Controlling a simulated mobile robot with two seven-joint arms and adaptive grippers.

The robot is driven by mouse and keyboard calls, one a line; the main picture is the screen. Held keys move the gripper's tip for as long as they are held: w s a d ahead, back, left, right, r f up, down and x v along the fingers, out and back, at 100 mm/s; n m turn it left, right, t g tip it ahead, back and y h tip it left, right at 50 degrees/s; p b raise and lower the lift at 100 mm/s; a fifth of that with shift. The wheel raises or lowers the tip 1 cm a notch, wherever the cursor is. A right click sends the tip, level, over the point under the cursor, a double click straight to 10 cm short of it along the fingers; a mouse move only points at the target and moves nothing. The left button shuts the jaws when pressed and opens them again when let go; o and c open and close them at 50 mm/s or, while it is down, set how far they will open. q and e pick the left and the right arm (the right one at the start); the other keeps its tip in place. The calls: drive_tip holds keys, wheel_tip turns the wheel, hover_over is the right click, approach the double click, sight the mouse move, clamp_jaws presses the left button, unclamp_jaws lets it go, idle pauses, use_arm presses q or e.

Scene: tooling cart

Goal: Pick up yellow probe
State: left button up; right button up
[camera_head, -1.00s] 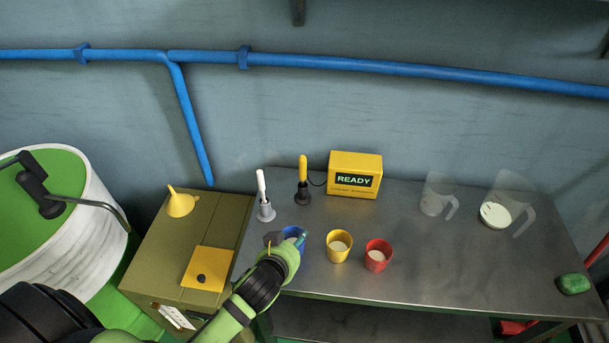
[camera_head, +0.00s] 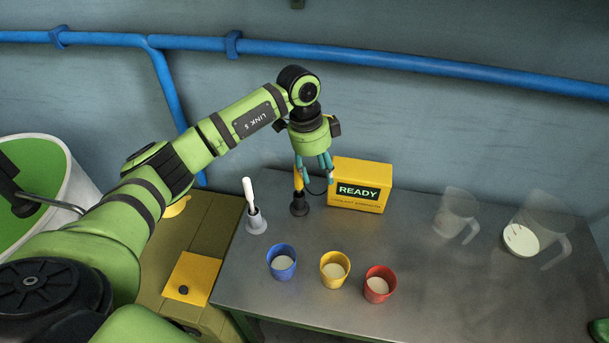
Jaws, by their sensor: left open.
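The yellow probe (camera_head: 297,181) stands upright in a dark holder (camera_head: 299,205) on the metal table, left of the yellow box. Its upper part is partly hidden by my gripper. My left gripper (camera_head: 315,176) points down from above with its fingers open around or just in front of the top of the probe; I cannot tell whether they touch it. My right gripper is not in view.
A yellow READY box (camera_head: 362,204) stands close right of the probe. A white probe in a grey holder (camera_head: 256,222) is to the left. Blue (camera_head: 282,263), yellow (camera_head: 334,270) and red (camera_head: 379,284) cups stand in front. Clear jugs (camera_head: 455,214) are at right.

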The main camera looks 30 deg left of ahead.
sight(299, 176)
use_arm(q)
drive_tip(key=a+y, duration=0.1)
drive_tip(key=a, duration=0.1)
drive_tip(key=a+r+n+y, duration=0.1)
drive_tip(key=a, duration=0.2)
drive_tip(key=shift+w+r+n, duration=0.1)
drive_tip(key=shift+w+n, duration=0.05)
drive_tip(key=shift+n, duration=0.15)
drive_tip(key=shift+a, duration=0.2)
drive_tip(key=shift+f+p, duration=0.75)
drive_tip(key=shift+f, duration=0.05)
wheel_tip(299, 176, down, 5)
drive_tip(key=shift+r+p, duration=0.15)
drive_tip(key=shift+p, duration=0.8)
drive_tip(key=shift+d+f, duration=0.1)
drive_tip(key=shift+f, duration=0.1)
clamp_jaws()
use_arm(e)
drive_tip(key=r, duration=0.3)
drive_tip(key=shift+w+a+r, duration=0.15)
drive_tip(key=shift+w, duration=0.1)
